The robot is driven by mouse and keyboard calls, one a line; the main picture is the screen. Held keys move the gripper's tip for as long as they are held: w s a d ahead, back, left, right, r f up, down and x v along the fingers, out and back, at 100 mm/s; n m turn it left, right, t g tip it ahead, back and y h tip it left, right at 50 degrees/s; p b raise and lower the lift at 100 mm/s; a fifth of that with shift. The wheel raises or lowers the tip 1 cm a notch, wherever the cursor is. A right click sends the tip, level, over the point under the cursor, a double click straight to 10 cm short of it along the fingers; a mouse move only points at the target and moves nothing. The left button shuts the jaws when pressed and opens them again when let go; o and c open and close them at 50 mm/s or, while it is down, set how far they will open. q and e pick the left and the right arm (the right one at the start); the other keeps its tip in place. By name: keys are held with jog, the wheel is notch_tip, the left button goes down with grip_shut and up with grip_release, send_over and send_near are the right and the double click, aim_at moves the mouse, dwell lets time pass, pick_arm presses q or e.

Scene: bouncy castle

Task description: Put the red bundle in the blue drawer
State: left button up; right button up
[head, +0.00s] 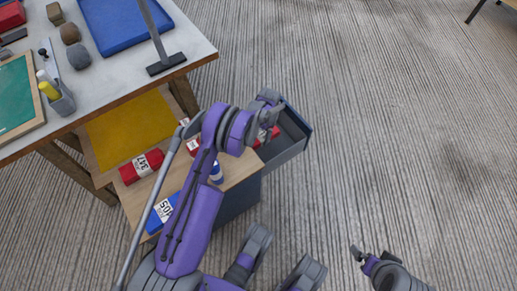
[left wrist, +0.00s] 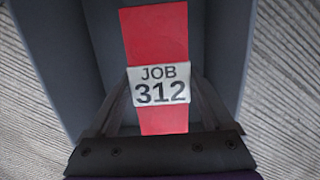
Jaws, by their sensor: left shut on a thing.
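The red bundle (left wrist: 160,35), with a white label reading JOB 312, lies between the fingers of my left gripper (left wrist: 160,95), which is shut on it. In the head view the red bundle (head: 262,137) is partly hidden by my left gripper (head: 268,115). The blue drawer (head: 300,150) is pulled open from the cabinet, and the bundle is over its opening. In the left wrist view the drawer's walls (left wrist: 40,60) stand on both sides of the bundle. I cannot tell whether the bundle touches the drawer floor. My right gripper (head: 361,254) is low at the right, away from the drawer.
The cabinet top holds a red bundle (head: 142,167) labelled 347, a blue bundle (head: 163,211) and a yellow mat (head: 130,128). Another red item (head: 194,148) is mostly behind my left arm. A workbench (head: 110,75) stands at upper left. The carpet at right is clear.

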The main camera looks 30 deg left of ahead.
pick_arm(q)
jog(key=shift+f+b, duration=0.85)
jog(key=shift+f, duration=2.75)
jog(key=shift+f, duration=0.15)
jog(key=o, duration=1.3)
jog(key=shift+c, duration=0.2)
